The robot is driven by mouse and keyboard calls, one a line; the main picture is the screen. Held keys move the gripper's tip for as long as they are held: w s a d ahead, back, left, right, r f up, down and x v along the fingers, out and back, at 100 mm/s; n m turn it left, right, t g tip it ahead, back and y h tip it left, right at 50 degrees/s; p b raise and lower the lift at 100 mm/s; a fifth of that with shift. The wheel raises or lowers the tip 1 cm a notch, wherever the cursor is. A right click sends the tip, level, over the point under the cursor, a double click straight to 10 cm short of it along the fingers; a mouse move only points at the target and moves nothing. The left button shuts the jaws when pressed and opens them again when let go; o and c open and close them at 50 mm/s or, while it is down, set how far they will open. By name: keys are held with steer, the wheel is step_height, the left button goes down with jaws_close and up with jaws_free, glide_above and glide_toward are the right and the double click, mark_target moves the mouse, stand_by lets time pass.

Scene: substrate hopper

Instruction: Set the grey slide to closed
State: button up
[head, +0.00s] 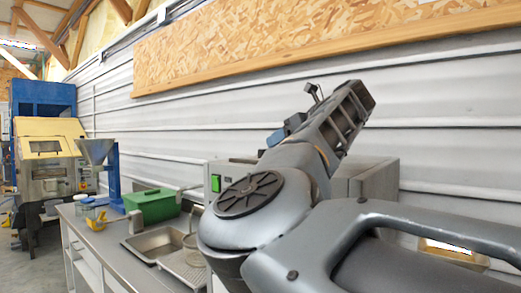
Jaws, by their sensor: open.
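A grey metal funnel-shaped hopper (96,150) is held on a blue upright stand (113,175) at the far left end of the counter. I cannot make out the grey slide or its position; the area under the funnel is small in this view. My arm fills the right and middle of the view. My gripper (357,100) is at its upper end, pointing up and right in front of the wall, well away from the hopper. It is open and I see nothing in it, though its fingertips are hard to make out.
A green box (152,205) and a steel sink (157,244) are on the counter (100,245), near a jar with a yellow part (95,218). A grey appliance (232,176) with a green switch stands behind my arm. A yellow machine (48,150) is at the far left.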

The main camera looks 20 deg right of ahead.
mark_target(263, 155)
steer(key=shift+w+a+f, duration=0.15)
steer(key=shift+w+a, duration=0.1)
steer(key=shift+w, duration=0.4)
steer(key=p+x, duration=0.2)
steer(key=x, duration=0.4)
steer(key=shift+w+f, duration=0.15)
steer(key=shift+f, duration=0.05)
jaws_close()
